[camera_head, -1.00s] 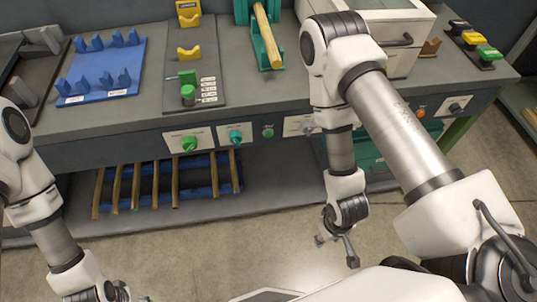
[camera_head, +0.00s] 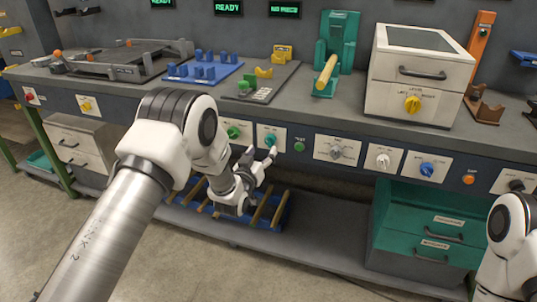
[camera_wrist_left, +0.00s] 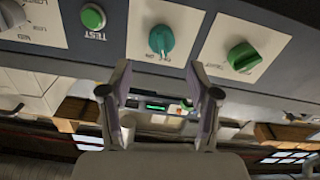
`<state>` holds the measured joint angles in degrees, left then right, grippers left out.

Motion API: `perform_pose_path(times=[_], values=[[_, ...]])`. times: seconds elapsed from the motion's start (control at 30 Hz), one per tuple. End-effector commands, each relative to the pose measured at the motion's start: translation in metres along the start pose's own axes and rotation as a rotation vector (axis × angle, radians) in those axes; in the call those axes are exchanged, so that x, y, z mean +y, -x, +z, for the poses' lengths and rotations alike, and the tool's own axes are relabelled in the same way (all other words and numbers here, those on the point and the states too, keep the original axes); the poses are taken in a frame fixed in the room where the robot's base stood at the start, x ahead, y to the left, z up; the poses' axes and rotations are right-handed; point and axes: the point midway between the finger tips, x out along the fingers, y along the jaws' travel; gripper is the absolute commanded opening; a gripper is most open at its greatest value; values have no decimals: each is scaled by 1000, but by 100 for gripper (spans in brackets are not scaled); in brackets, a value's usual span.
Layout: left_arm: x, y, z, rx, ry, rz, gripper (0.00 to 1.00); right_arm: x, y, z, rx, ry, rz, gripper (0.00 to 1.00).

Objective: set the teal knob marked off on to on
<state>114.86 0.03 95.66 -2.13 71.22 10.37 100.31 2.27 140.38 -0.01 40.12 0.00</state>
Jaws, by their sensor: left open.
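The teal knob (camera_head: 270,140) sits on a cream plate on the front panel below the worktop. It also shows in the wrist view (camera_wrist_left: 161,40), near the top middle, with small lettering that I cannot read clearly. My left gripper (camera_head: 263,154) is open and empty, its fingers reaching up toward the panel just below the knob. In the wrist view the fingertips (camera_wrist_left: 159,76) point at the knob's plate, one to each side, with the knob beyond them and apart from both. My right arm shows at the lower right, but its gripper is out of view.
A green knob (camera_head: 233,132) and a green button (camera_head: 299,146) flank the teal knob closely. Grey, white and blue knobs (camera_head: 427,169) follow to the right. Wooden rods (camera_head: 262,207) lie on a blue rack below. Teal drawers (camera_head: 440,228) stand at the lower right.

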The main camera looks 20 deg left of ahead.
Motion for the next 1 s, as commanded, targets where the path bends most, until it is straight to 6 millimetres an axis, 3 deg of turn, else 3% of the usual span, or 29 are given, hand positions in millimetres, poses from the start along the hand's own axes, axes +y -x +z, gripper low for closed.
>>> perform_pose_path(times=[0.1, 0.3, 0.57, 0.6, 0.73, 0.77, 1.0], values=[[0, -24, 0, 1, 0, 0, 61, 0, -1, 0, 0, 0, 0, 40], [0, -53, 1, -3, 0, -1, 61, 0, -4, 0, -1, 0, 0, 40], [0, -56, 1, -6, 0, -1, 61, 0, -4, 0, -1, 0, 0, 40], [0, -56, 1, -6, 0, -1, 54, 0, -4, 0, -1, 0, 0, 40], [0, -56, 2, -7, 0, -2, 8, 0, -4, 0, -1, 0, 0, 40], [0, -56, 2, -7, 0, -2, 2, 0, -4, 0, -1, 0, 0, 40], [0, -56, 2, -7, -5, -2, 2, 0, -4, 0, -1, 0, 0, 40]])
